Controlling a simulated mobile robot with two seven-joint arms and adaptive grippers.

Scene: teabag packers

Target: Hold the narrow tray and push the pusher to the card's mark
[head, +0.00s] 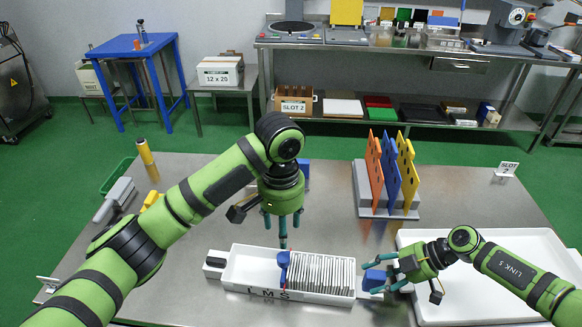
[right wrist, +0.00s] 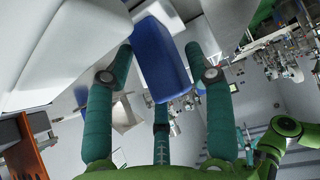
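The narrow white tray (head: 235,279) lies on the steel table, with the letters L, M and S on its front wall. A row of thin white packets (head: 322,274) fills its right part. The blue pusher (head: 284,261) stands at the row's left end. My left gripper (head: 283,228) is above and behind the pusher, fingers spread and empty. My right gripper (head: 385,273) is at the tray's right end, its fingers closed on both sides of a blue handle (head: 373,280). The handle also shows between the fingers in the right wrist view (right wrist: 162,60).
A rack with orange, blue and yellow boards (head: 388,205) stands behind the tray. A wide white tray (head: 480,300) lies under my right arm. The table's middle is clear.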

